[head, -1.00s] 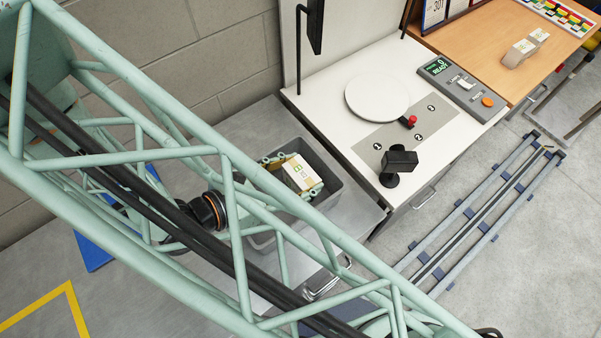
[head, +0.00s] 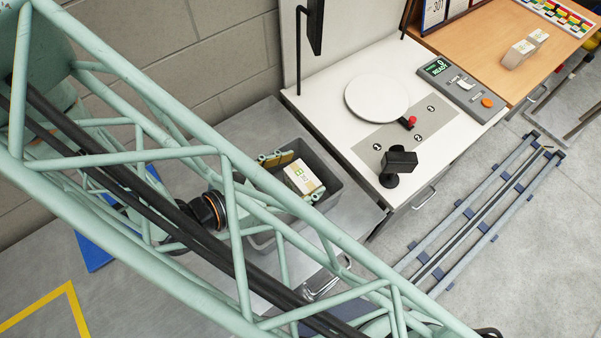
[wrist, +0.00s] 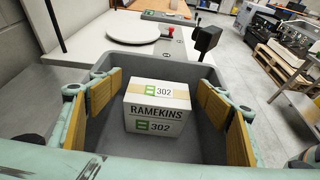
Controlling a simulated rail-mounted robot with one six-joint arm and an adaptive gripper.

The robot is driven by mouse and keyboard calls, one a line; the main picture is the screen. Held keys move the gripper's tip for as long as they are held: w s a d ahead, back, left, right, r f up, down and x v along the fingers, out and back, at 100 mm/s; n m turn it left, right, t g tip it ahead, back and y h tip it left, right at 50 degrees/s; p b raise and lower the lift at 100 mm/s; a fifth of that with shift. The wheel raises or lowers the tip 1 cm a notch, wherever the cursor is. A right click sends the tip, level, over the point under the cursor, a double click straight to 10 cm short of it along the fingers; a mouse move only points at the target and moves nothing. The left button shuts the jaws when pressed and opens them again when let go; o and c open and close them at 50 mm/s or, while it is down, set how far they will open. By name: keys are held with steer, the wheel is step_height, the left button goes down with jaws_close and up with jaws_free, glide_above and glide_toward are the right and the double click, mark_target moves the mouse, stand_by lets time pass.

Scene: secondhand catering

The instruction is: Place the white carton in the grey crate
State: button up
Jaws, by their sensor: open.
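The white carton (wrist: 157,107), marked RAMEKINS 302 with a tan tape band, sits inside the grey crate (wrist: 215,72) in the wrist view. In the head view the carton (head: 304,177) shows within the grey crate (head: 333,190), partly behind my arm. My gripper (wrist: 157,95) is open, with one tan-padded finger on each side of the carton and a visible gap to both. In the head view one finger (head: 277,160) shows at the carton's left. Whether the carton's base rests flat on the crate floor is hard to see.
A white bench with a round plate (head: 377,98) and a black camera-like device (head: 398,160) stands right of the crate. A control box (head: 462,86) reads READY. A wooden table (head: 480,50) holds another small carton (head: 525,48). My arm crosses the foreground.

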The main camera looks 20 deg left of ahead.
steer(key=shift+r+p, duration=0.35)
steer(key=shift+r, duration=0.1)
steer(key=v, duration=1.2)
steer(key=shift+b, duration=0.4)
